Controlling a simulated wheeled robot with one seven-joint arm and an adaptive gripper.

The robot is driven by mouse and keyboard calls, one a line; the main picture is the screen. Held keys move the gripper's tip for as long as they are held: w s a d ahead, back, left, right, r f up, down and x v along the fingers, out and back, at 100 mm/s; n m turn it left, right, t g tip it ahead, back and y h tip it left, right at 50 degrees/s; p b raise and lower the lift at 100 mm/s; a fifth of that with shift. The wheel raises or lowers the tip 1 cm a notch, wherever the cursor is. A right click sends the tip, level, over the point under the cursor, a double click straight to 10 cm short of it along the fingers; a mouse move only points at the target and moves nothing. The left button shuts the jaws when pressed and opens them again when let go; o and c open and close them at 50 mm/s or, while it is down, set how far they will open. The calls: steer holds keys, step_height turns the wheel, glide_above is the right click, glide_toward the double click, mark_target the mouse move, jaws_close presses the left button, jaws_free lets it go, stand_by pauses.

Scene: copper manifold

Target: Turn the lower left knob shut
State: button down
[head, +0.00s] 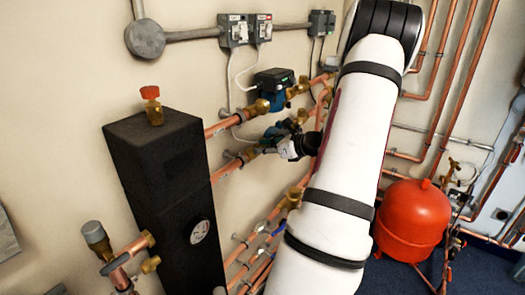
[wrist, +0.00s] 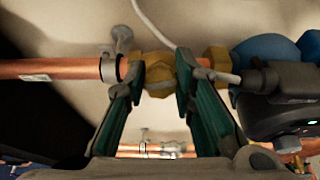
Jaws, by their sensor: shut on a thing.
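The lower left knob is on a brass valve (wrist: 159,74) in a copper pipe (wrist: 60,69), left of a pump with a black box (wrist: 285,88). My gripper (wrist: 160,78) has its two green-padded fingers on either side of the brass, shut on it. The knob and the valve body are hard to tell apart there. In the head view my gripper (head: 275,147) is at the lower pipe (head: 228,168), and my arm comes in from the right. The gripper hides most of the knob and part of the lower pump.
Just above runs the upper pipe with a brass valve (head: 257,107) and a blue pump (head: 271,98). A black column (head: 160,170) with a gauge stands at left. A red tank (head: 412,220) stands at right.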

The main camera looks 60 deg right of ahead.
steer(key=n+y+b, duration=0.1)
steer(key=n+b, duration=0.1)
steer(key=n, duration=0.3)
steer(key=shift+f, duration=0.1)
steer(key=n+y+b, duration=0.1)
steer(key=n+b, duration=0.1)
steer(key=n, duration=0.2)
steer(key=shift+g+b, duration=0.3)
steer(key=n+b, duration=0.2)
steer(key=n, duration=0.3)
steer(key=shift+a+g+y, duration=0.1)
steer(key=shift+g+y, duration=0.3)
steer(key=shift+n+g+b, duration=0.4)
steer(key=shift+n+b, duration=0.55)
steer(key=shift+n, duration=0.65)
steer(key=c, duration=1.3)
jaws_free()
steer(key=shift+c, duration=0.2)
